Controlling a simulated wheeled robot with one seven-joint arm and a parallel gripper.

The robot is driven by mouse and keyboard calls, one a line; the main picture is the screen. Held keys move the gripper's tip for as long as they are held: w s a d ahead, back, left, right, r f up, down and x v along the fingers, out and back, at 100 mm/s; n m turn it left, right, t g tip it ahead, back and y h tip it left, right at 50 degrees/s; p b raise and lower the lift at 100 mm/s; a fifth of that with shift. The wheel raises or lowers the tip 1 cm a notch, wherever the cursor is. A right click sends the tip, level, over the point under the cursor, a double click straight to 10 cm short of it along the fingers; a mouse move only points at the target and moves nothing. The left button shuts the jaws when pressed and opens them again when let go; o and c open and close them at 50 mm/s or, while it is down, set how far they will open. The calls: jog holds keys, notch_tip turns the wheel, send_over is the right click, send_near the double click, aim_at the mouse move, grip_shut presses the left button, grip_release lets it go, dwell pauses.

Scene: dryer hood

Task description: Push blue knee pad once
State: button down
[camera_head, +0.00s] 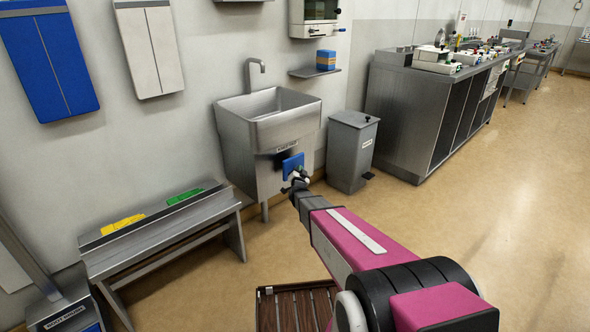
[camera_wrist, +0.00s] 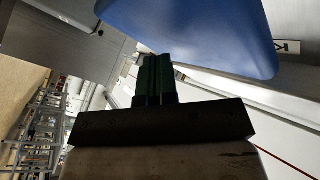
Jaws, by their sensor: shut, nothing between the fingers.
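The blue knee pad (camera_head: 292,166) is mounted on the front of the steel sink (camera_head: 268,124), below the basin. In the wrist view the knee pad (camera_wrist: 205,32) fills the upper middle, large and close. My gripper (camera_head: 297,180) is at the lower edge of the pad in the head view. In the wrist view my gripper (camera_wrist: 155,75) is shut and empty, its fingertips overlapping the pad's lower left edge. I cannot tell whether the fingertips touch the pad.
A grey pedal bin (camera_head: 352,150) stands right of the sink. A metal bench (camera_head: 160,232) with yellow and green items stands to the left. A slatted wooden mat (camera_head: 290,308) lies below my arm. The floor (camera_head: 440,235) to the right is clear.

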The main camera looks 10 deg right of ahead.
jog(key=shift+w+a, duration=0.7)
jog(key=shift+w, duration=0.35)
dwell(1.7)
dwell(0.3)
jog(key=shift+s+d, duration=0.5)
jog(key=shift+s, duration=0.2)
jog(key=shift+s+d, duration=0.45)
jog(key=shift+s, duration=0.25)
jog(key=shift+s, duration=0.1)
jog(key=s+d, duration=0.1)
jog(key=s, duration=0.1)
jog(key=s+d, duration=0.2)
dwell(0.5)
